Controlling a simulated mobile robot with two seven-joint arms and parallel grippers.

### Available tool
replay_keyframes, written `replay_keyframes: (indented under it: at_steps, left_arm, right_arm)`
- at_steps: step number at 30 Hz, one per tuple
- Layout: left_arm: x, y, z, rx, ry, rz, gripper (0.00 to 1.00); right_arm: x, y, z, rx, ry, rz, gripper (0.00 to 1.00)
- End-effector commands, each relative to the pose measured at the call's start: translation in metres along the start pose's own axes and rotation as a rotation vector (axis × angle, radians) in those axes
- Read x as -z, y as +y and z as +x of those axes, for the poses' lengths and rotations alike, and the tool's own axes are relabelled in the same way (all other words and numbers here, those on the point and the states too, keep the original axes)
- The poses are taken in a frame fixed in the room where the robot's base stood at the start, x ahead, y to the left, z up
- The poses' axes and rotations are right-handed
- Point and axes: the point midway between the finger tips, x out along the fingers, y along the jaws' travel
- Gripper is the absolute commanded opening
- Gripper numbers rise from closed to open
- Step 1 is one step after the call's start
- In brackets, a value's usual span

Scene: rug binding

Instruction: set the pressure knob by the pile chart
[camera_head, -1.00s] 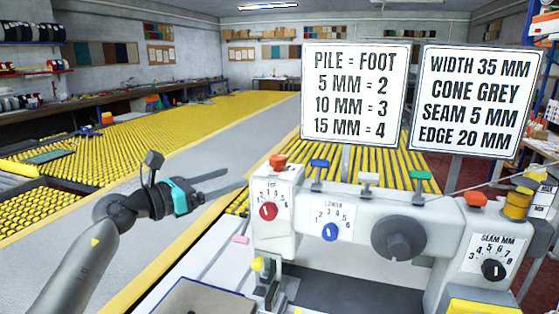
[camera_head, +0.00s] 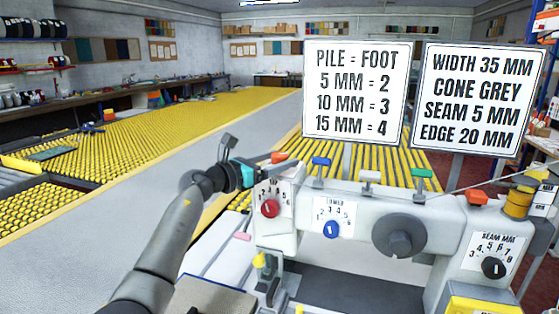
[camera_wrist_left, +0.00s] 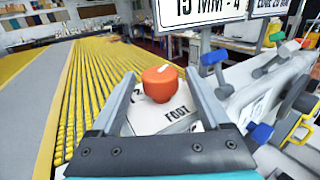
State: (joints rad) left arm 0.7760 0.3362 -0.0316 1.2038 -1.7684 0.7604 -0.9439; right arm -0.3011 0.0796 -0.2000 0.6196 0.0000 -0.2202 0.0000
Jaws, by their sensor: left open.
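The orange-red pressure knob (camera_head: 278,158) stands on top of the machine's left end. In the left wrist view the knob (camera_wrist_left: 161,86) has a pale pointer mark, and the plate below it reads FOOT; its scale is mostly hidden. My left gripper (camera_wrist_left: 162,76) is open, with one finger on each side of the knob; I cannot tell whether they touch it. In the head view the left gripper (camera_head: 270,164) reaches in from the left at knob height. The pile chart (camera_head: 355,94) reads 5 mm = 2, 10 mm = 3, 15 mm = 4. My right gripper is not in view.
The binding machine (camera_head: 290,235) carries a red dial (camera_head: 269,208), a blue dial (camera_head: 331,229), a large grey handwheel (camera_head: 401,236) and a black seam dial (camera_head: 493,268). A second sign (camera_head: 475,98) stands right of the chart. Blue, white and green levers line the top.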

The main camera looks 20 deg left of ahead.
Motion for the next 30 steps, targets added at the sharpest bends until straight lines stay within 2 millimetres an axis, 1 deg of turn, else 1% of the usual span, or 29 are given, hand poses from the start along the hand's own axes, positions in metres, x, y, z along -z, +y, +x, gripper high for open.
replay_keyframes:
  at_steps: [4,13,30]
  left_arm:
    - [-0.0003,-0.0004,0.0057,0.0,0.0,0.0,0.8]
    - [0.0,-0.0003,0.0064,0.0,0.001,0.0,0.79]
    - [0.0002,-0.0003,0.0061,0.0,0.001,0.0,0.15]
  right_arm:
    - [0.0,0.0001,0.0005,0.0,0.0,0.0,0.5]
    - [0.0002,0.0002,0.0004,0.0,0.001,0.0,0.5]
    - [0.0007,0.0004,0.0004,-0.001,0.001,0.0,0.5]
